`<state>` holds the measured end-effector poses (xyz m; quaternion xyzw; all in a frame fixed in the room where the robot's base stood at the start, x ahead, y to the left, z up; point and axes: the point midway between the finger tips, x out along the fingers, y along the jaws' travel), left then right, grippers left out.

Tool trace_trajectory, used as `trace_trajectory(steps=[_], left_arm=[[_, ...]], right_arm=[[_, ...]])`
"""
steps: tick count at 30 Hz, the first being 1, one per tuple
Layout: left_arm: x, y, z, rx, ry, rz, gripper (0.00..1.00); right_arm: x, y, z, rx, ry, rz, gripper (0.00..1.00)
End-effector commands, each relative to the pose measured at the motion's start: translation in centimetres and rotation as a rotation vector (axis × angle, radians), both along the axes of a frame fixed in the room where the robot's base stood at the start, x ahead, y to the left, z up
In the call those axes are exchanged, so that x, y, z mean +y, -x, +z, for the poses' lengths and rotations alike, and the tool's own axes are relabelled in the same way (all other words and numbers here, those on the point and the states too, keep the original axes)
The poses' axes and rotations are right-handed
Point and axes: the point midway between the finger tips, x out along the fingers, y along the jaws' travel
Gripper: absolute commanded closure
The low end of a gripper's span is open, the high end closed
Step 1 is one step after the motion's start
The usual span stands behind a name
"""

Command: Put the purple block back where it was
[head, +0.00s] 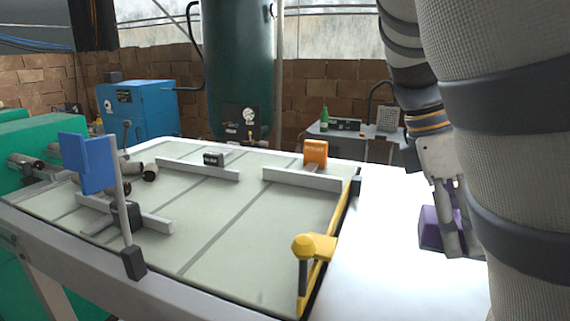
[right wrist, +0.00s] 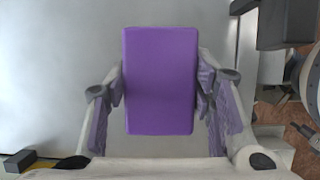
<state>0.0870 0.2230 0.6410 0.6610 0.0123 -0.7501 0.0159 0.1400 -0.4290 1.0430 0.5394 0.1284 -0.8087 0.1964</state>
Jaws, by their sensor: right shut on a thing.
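The purple block (head: 431,228) is at the right of the head view, over the white table edge area beside the green-topped board. In the right wrist view the block (right wrist: 160,82) fills the middle, lying between the two fingers. My right gripper (head: 449,222) is shut on the block, with a finger on each side; it also shows in the right wrist view (right wrist: 160,92). Whether the block touches the white surface is hard to tell. My left gripper is not in view.
The table's pale board (head: 215,215) carries several grey rails, an orange block (head: 315,152), a small black block (head: 213,159), a blue plate on a post (head: 90,160) and a yellow lever (head: 313,250). The white surface (head: 385,260) right of the board is clear.

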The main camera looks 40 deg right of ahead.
Motion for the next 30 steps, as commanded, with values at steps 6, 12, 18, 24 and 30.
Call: trace_trajectory(steps=[6, 12, 18, 24, 30], left_arm=[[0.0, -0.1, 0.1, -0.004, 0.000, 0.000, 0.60], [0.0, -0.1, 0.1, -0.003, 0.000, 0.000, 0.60], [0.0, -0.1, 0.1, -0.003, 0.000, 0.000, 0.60], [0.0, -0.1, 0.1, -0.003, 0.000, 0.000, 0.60], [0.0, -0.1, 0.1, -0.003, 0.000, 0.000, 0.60]], right_arm=[[0.1, 0.1, -4.4, -0.004, -0.004, -0.001, 0.91], [0.0, 0.1, -8.0, -0.001, -0.004, 0.001, 0.91], [0.0, 0.0, -8.4, -0.003, -0.002, 0.001, 0.91], [0.0, 0.0, -8.6, -0.002, -0.002, 0.003, 0.46], [0.0, 0.0, -8.6, -0.002, -0.002, 0.002, 0.31]])
